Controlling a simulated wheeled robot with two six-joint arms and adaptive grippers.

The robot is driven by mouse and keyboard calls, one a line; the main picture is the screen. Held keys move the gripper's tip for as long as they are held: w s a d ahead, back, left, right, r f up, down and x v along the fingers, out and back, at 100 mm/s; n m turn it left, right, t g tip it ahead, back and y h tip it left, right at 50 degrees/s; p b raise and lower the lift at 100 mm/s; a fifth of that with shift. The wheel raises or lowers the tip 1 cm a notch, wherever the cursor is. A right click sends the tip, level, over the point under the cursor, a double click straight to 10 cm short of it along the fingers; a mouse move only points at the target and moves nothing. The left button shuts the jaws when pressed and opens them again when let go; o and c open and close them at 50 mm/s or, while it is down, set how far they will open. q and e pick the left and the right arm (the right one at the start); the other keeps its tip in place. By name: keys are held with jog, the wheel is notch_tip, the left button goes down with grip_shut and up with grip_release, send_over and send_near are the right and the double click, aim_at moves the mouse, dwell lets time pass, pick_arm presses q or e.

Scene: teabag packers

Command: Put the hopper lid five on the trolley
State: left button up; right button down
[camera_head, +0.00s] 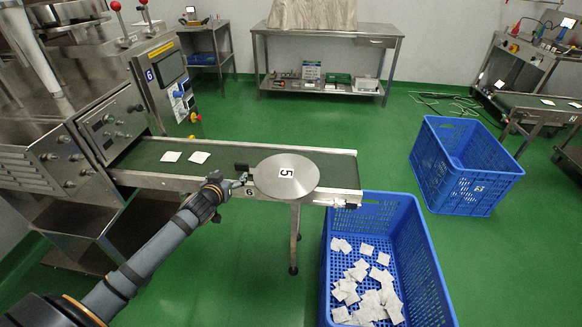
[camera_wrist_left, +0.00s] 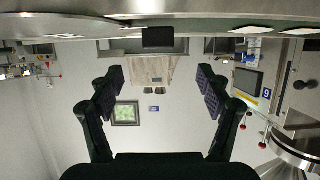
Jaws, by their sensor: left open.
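The hopper lid five (camera_head: 300,186) is a round steel disc with a white label marked 5. In the head view it overlies the far right part of the conveyor; whether it rests there I cannot tell. A black block, apparently its handle (camera_wrist_left: 158,38), shows ahead of my fingers in the wrist view. My left gripper (camera_head: 238,182) is at the lid's left side. In the wrist view my left gripper (camera_wrist_left: 160,80) is open, with nothing between its fingers and the black block beyond the tips. My right gripper is out of view. I cannot tell surely which furniture is the trolley.
The conveyor (camera_head: 330,163) carries two teabags and ends over a blue crate (camera_head: 427,275) of loose teabags. Another blue crate (camera_head: 460,165) stands at right. A steel table with a lower shelf (camera_head: 370,32) stands at the back. A control machine (camera_head: 150,85) is at left. Green floor lies between.

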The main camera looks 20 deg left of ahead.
aim_at(241, 168)
pick_arm(q)
jog(key=b+x, duration=0.1)
jog(key=x, duration=0.4)
jog(key=shift+f, duration=0.2)
jog(key=shift+d+f+b+x, duration=0.15)
jog(key=shift+b+x, duration=0.35)
jog(key=shift+x, duration=0.8)
jog(key=shift+d+f+b+x, duration=0.15)
jog(key=shift+b+x, duration=0.35)
jog(key=shift+x, duration=0.85)
jog(key=shift+s+a+r, duration=0.1)
jog(key=shift+s, duration=0.05)
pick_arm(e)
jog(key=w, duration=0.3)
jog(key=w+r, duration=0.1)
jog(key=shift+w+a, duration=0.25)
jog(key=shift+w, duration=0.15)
pick_arm(q)
grip_shut()
